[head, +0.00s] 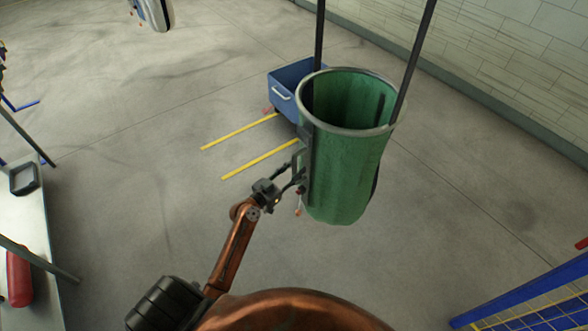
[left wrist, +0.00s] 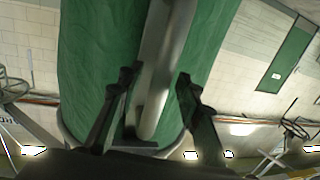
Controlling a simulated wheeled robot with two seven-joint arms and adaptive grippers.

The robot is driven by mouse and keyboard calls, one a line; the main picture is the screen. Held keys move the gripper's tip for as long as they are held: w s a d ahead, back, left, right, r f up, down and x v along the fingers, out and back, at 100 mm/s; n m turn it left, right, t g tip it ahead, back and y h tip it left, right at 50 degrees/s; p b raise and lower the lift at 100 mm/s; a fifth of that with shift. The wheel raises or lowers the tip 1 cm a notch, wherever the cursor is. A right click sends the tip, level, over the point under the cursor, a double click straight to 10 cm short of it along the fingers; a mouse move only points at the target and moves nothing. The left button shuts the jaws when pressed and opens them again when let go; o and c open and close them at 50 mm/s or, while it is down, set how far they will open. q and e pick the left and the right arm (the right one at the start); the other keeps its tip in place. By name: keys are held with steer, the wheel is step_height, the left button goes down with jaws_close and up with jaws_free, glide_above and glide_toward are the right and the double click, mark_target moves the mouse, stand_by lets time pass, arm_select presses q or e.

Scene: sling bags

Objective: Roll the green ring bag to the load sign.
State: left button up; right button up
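The green ring bag (head: 345,170) hangs between two dark straps, with a grey ring at its open top. In the left wrist view its green side (left wrist: 90,60) fills the middle, with a grey upright bar (left wrist: 155,95) in front. My left gripper (head: 297,180) is at the bag's left side. In the left wrist view its fingers (left wrist: 155,90) are apart, one on each side of the bar, with a gap visible on the right. I cannot tell whether the left finger touches the bar. My right gripper is not in view. I cannot make out a load sign.
A blue bin (head: 288,92) stands behind the bag. Two yellow floor lines (head: 240,132) run left from it. A blue mesh barrier (head: 525,300) is at lower right, and a pale table (head: 30,240) at left. Open floor lies between table and bag.

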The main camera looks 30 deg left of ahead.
arm_select(q)
steer(key=shift+c, duration=0.2)
jaws_close()
stand_by(0.4)
